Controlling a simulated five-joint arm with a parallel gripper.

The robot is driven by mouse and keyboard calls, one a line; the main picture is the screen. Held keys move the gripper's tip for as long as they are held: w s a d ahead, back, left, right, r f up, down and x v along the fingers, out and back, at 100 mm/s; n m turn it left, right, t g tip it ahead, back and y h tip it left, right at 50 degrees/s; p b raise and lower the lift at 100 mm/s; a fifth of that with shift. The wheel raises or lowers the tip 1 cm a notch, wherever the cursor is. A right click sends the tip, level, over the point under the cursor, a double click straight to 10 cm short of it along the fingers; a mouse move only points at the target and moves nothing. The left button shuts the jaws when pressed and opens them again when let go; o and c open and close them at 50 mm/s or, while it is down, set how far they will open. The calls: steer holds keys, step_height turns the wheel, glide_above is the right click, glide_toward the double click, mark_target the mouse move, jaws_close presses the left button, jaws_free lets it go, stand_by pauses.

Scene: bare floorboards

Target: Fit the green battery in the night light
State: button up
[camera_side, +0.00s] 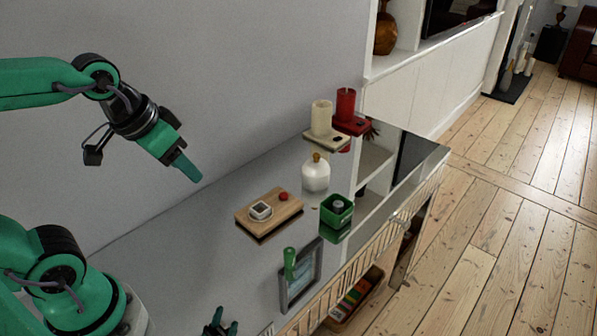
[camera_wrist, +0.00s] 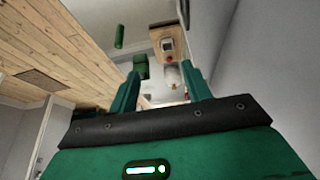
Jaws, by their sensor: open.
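A green cylinder (camera_side: 289,263), which looks like the green battery, stands upright on the shiny cabinet top beside a framed picture; it also shows in the wrist view (camera_wrist: 119,37). I cannot tell for sure which object is the night light. A wooden board (camera_side: 284,208) carries a white square part (camera_side: 260,210) and a red knob (camera_side: 283,196); the board also shows in the wrist view (camera_wrist: 166,30). My gripper (camera_side: 187,170) is raised above the cabinet, left of these things. In the wrist view my gripper (camera_wrist: 162,88) is open, with nothing between its fingers.
A green box (camera_side: 338,219) with a grey part inside stands right of the board. Behind are a white bottle (camera_side: 315,174), a cream base with cylinder (camera_side: 321,118) and a red one (camera_side: 346,106). The picture frame (camera_side: 313,274) is near the front edge. A wall is behind.

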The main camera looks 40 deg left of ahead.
steer(key=w+d+f+g, duration=0.3)
steer(key=w+d+f, duration=0.3)
steer(key=w+d, duration=0.15)
steer(key=g, duration=0.2)
glide_above(289, 250)
steer(key=f, duration=0.8)
steer(key=shift+a+f, duration=0.2)
steer(key=shift+a, duration=0.05)
steer(key=shift+w+d+f, duration=0.1)
steer(key=shift+d+f, duration=0.25)
steer(key=shift+f, duration=4.05)
steer(key=shift+c, duration=0.4)
jaws_close()
